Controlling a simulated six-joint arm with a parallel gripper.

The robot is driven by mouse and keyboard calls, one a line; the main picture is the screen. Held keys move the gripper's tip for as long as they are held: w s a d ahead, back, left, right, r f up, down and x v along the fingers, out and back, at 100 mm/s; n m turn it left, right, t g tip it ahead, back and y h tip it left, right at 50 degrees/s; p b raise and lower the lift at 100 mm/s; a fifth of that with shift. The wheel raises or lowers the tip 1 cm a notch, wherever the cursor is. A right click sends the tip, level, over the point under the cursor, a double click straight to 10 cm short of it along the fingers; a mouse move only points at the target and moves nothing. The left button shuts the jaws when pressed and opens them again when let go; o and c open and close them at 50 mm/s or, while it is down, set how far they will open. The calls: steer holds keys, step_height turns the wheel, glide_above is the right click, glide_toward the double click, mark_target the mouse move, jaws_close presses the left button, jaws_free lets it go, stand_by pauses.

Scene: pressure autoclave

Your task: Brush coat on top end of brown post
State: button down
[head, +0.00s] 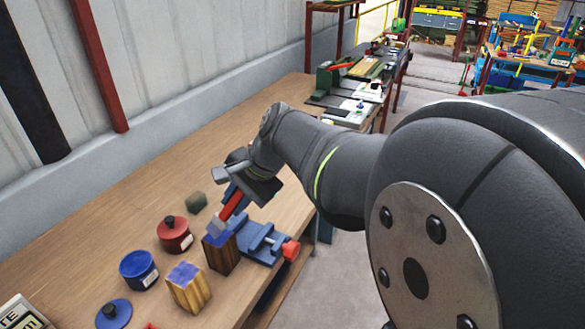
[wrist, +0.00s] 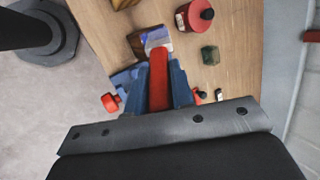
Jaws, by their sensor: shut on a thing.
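My gripper (head: 234,195) is shut on the red handle of a brush (head: 230,205); in the wrist view the handle (wrist: 158,75) runs between the blue fingers (wrist: 163,90). The brush's pale bristle end (head: 215,228) is at the top end of the brown post (head: 222,257), seemingly touching it. The post stands upright beside a blue vise (head: 262,240); whether it is clamped is unclear. Blue coat shows on its top, partly hidden by the brush. In the wrist view the post (wrist: 140,45) also shows blue beside the bristles. An open blue paint can (head: 138,272) stands left.
A yellowish post (head: 188,292) with patchy blue on top stands in front. A red lidded can (head: 174,236), a dark green block (head: 196,203) and a blue lid (head: 113,313) with a black knob are on the workbench (head: 150,205). The vise has a red handle (head: 291,250).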

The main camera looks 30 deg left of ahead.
steer(key=shift+r, duration=2.75)
steer(key=shift+w, duration=0.15)
steer(key=w+d+f, duration=0.6)
steer(key=w+f, duration=0.2)
steer(key=w, duration=0.2)
steer(key=w+d+f, duration=0.6)
steer(key=w+f, duration=0.2)
steer(key=w, duration=0.2)
steer(key=w+d+f, duration=0.2)
steer(key=d+f, duration=0.8)
steer(key=d, duration=0.1)
steer(key=w+d+f, duration=0.3)
steer(key=d+f, duration=0.7)
steer(key=d, duration=0.1)
steer(key=shift+w+d+f, duration=0.2)
steer(key=shift+f, duration=0.1)
steer(key=shift+a, duration=0.1)
